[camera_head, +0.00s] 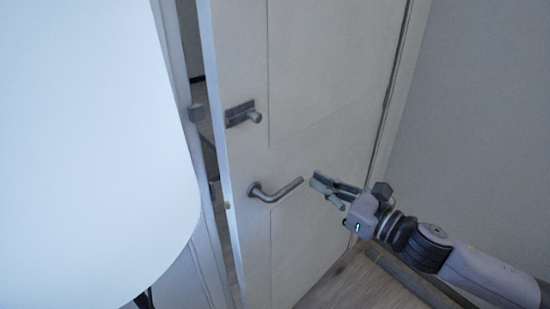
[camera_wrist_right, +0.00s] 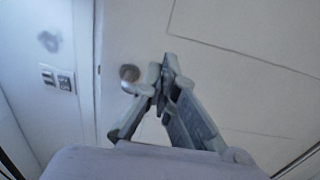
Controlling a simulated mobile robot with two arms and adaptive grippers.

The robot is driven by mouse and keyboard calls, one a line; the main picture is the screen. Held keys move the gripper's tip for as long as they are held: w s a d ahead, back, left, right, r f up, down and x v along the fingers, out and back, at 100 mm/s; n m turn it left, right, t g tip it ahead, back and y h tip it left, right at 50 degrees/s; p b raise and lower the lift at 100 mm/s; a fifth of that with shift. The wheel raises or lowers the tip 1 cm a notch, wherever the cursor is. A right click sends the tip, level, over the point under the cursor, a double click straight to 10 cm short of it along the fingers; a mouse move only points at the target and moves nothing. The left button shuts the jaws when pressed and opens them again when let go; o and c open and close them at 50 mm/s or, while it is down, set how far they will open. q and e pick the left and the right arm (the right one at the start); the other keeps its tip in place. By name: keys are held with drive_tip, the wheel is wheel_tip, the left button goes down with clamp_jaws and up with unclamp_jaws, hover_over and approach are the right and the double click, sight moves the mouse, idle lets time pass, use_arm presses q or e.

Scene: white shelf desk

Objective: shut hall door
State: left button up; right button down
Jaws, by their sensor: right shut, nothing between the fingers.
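The white hall door (camera_head: 310,75) stands ajar in the head view, with a dark gap along its left edge. It also shows in the right wrist view (camera_wrist_right: 230,30). A grey lever handle (camera_head: 275,191) sits on the door near that edge, and a metal latch with a knob (camera_head: 243,114) sits above it. My right gripper (camera_head: 318,182) is shut and empty just right of the lever's free end. In the right wrist view, the handle (camera_wrist_right: 129,74) shows just left of the fingertips. I cannot tell whether the gripper touches the door. My left gripper is out of view.
A large white curved surface (camera_head: 80,150) covers the left of the head view. A bare grey wall (camera_head: 490,120) stands at right, with floor (camera_head: 355,285) below.

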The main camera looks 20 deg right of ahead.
sight(267, 152)
drive_tip(key=p+x, duration=0.5)
drive_tip(key=x, duration=0.7)
drive_tip(key=shift+w+a+r, duration=0.1)
drive_tip(key=shift+w, duration=0.3)
drive_tip(key=shift+w+a+p, duration=0.25)
drive_tip(key=shift+w+p, duration=0.05)
drive_tip(key=shift+w, duration=0.15)
